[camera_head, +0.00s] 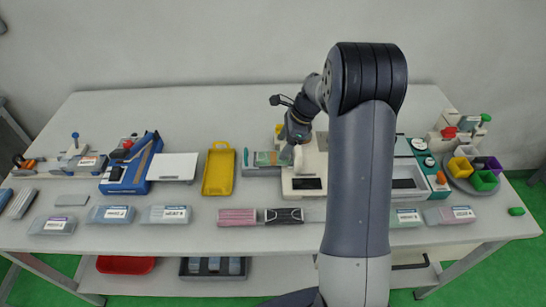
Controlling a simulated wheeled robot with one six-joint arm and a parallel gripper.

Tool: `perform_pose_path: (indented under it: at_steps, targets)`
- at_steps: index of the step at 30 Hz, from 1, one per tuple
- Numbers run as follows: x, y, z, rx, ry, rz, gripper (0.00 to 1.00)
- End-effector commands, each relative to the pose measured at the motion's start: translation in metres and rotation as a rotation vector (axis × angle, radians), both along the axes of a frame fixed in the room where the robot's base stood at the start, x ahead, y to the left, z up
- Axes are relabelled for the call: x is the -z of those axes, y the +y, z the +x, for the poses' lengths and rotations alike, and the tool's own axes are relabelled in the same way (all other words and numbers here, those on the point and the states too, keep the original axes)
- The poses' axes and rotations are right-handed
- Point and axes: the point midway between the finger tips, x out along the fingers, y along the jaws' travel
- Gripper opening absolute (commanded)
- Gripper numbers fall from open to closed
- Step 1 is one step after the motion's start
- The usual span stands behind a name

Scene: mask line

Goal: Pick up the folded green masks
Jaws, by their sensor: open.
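A small flat greenish stack (266,158), which looks like the folded green masks, lies on the table near the middle, on a grey strip left of a white machine. It is too small to make out single folds. My arm reaches over the table, and its dark wrist points down just right of the stack. My gripper (297,157) is small in the picture, at the right end of the stack and in front of the white machine. It looks empty. I cannot tell whether it touches the stack.
A yellow tray (218,171) stands left of the stack. A blue device (131,164) and a white plate (174,167) are further left. The white machine (301,186) stands close on the right. Pink (237,217) and black patterned (284,216) pieces lie in front. Coloured cups (484,181) are far right.

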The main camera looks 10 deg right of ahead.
Motion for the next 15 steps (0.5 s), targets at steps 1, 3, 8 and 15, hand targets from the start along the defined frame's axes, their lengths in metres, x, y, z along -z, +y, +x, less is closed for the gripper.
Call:
perform_pose_path:
  at_steps: [1,3,8,15]
  targets:
    - [0.005,0.002,0.0,-0.001,0.005,0.001,0.65]
    - [0.014,0.005,0.0,0.0,0.007,0.001,0.65]
    - [0.036,0.012,0.003,-0.002,0.005,0.001,0.65]
    - [0.046,0.015,0.004,0.0,0.001,0.0,0.65]
